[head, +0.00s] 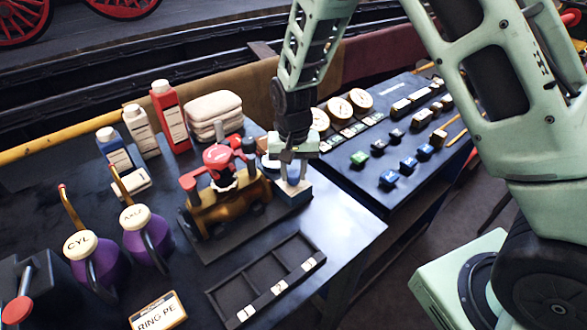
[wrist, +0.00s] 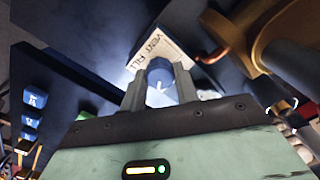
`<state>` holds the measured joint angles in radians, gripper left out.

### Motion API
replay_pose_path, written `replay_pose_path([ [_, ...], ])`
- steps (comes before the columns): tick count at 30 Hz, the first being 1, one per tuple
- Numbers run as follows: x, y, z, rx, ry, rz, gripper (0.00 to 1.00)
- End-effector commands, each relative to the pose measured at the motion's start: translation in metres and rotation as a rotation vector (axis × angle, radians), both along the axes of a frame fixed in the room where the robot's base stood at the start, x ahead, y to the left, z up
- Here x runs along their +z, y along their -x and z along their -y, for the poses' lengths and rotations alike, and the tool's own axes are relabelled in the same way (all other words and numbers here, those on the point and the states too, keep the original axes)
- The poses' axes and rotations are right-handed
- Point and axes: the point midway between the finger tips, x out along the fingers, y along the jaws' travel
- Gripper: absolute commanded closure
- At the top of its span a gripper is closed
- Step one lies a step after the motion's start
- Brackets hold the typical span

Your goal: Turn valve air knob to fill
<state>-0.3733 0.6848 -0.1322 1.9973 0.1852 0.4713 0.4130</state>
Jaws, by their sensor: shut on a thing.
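The valve air knob is a round blue knob (wrist: 159,72) with a pale line on its face. It sits on a small block with a cream label plate (wrist: 145,50) reading VENT and FILL, in the wrist view. My gripper (wrist: 160,88) is shut on the knob, one finger on each side. I cannot tell which word the pale line points to. In the head view my gripper (head: 292,160) reaches down onto the valve block (head: 293,193), just right of the brass and red engine model (head: 222,190). The fingers partly hide the knob there.
Left are purple oil cans (head: 92,265), bottles (head: 170,115) and folded cloths (head: 213,112). A black divided tray (head: 265,278) lies in front. Right is a panel with gauges (head: 340,107) and several coloured blocks (head: 388,179). The brass model stands close beside my gripper.

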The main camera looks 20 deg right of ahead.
Motion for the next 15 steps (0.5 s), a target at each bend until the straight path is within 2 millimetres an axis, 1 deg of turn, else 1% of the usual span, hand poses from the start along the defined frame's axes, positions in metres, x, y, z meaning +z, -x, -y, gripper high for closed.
replay_pose_path([
  [6,0.0013,-0.0011,-0.0001,-0.059,0.0,0.003,0.92],
  [15,0.001,-0.0012,0.0,-0.076,-0.001,0.003,0.92],
])
